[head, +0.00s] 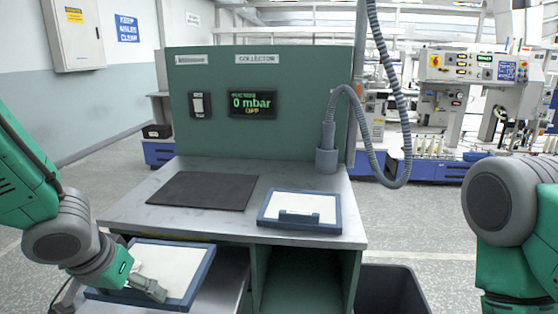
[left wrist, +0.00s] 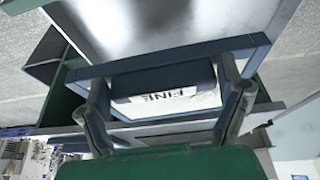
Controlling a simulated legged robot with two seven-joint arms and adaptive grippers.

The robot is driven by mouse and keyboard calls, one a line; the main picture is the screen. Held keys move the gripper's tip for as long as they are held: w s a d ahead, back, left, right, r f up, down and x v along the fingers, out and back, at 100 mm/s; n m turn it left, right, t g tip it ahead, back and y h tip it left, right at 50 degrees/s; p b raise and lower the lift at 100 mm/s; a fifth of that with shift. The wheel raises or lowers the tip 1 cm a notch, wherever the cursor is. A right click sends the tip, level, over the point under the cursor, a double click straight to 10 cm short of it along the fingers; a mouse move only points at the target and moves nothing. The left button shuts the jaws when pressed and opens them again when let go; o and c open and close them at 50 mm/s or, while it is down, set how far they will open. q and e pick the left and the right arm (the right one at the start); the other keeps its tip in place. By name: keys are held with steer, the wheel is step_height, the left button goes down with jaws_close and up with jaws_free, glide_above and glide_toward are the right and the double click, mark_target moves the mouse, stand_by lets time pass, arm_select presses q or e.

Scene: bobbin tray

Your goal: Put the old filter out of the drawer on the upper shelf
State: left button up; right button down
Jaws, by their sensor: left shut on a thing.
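A flat filter (head: 176,262) with a blue frame and a cream panel is at the lower left of the head view, slightly tilted, by the drawer's metal surface (head: 222,284). My left gripper (head: 148,284) is shut on its near side. In the left wrist view the fingers stand on both sides of the filter's blue grip (left wrist: 150,80), above a white label reading "FINE". A second blue-framed filter (head: 322,207) with a white panel and a blue handle lies on the grey bench top (head: 245,225). I cannot tell whether the held filter touches the drawer. My right gripper is out of view.
A black mat (head: 203,190) lies on the bench top's left. The green panel's display (head: 252,104) reads 0 mbar, OFF. A dark bin (head: 390,290) stands right of the bench.

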arm_select(q)
steer(key=s+d+f, duration=0.1)
steer(key=d+f, duration=0.2)
steer(key=d, duration=0.2)
steer(key=shift+s+n, duration=0.3)
steer(key=shift+d, duration=0.15)
steer(key=shift+s, duration=0.1)
